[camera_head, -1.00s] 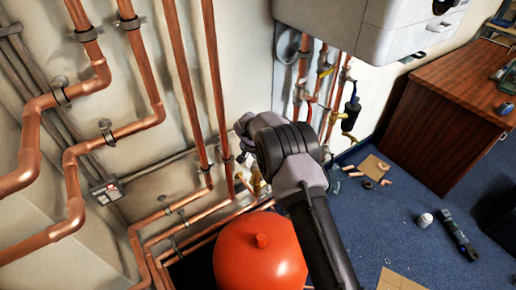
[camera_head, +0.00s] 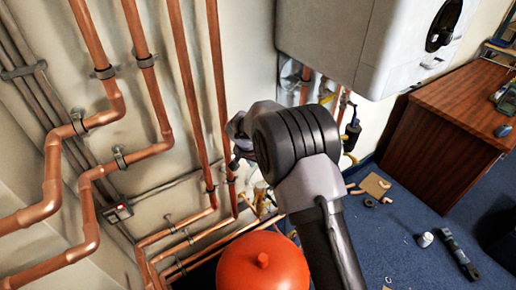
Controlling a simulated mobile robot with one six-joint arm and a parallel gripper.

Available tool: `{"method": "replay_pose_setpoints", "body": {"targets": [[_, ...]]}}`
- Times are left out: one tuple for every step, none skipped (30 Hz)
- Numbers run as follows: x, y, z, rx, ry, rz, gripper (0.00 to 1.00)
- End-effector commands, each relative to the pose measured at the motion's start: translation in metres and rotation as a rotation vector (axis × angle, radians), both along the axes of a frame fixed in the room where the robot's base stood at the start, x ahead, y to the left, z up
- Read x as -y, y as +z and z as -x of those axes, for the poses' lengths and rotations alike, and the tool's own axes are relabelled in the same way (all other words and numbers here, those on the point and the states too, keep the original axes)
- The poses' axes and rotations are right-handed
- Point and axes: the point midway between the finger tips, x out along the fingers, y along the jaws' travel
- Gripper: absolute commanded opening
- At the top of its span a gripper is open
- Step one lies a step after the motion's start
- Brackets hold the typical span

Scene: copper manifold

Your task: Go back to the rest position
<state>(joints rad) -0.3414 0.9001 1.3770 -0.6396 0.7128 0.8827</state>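My arm rises from the bottom right of the middle in the head view, grey and black. Its large joint stands in front of the pipework below the boiler. A smaller grey end part of the arm, where my gripper (camera_head: 238,150) seems to be, points toward the copper pipes (camera_head: 190,95) on the wall. The fingers are hidden or too small to make out, so I cannot tell whether they are open or shut. Nothing held can be seen.
A white boiler (camera_head: 365,45) hangs above right of the arm. An orange-red vessel (camera_head: 262,268) stands just left of the lower arm. A wooden cabinet (camera_head: 450,130) is at right. The blue floor (camera_head: 405,215) holds a cardboard piece (camera_head: 375,184), a white can (camera_head: 425,239) and a dark tool (camera_head: 460,254).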

Motion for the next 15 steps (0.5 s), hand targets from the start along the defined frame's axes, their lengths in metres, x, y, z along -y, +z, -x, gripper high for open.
{"method": "replay_pose_setpoints", "body": {"targets": [[0.0, 0.0, 0.0, 0.0, 0.0, 0.0, 0.31], [0.0, 0.0, 0.0, 0.0, 0.0, 0.0, 0.31], [0.001, 0.003, 0.0, 0.001, -0.001, -0.001, 0.31], [0.003, 0.009, 0.001, 0.002, -0.002, -0.003, 0.31], [0.007, 0.019, 0.004, 0.004, -0.003, -0.007, 0.31], [0.014, 0.04, 0.01, 0.007, -0.009, -0.016, 0.31], [0.022, 0.061, 0.017, 0.009, -0.014, -0.026, 0.31], [0.031, 0.084, 0.027, 0.012, -0.017, -0.038, 0.31], [0.046, 0.118, 0.046, 0.015, -0.023, -0.056, 0.31], [0.056, 0.142, 0.064, 0.016, -0.025, -0.07, 0.31], [0.067, 0.164, 0.084, 0.019, -0.026, -0.087, 0.31], [0.08, 0.192, 0.113, 0.024, -0.026, -0.111, 0.31], [0.088, 0.209, 0.136, 0.03, -0.023, -0.128, 0.31], [0.096, 0.224, 0.161, 0.036, -0.022, -0.146, 0.31], [0.105, 0.24, 0.194, 0.047, -0.017, -0.169, 0.31]]}}
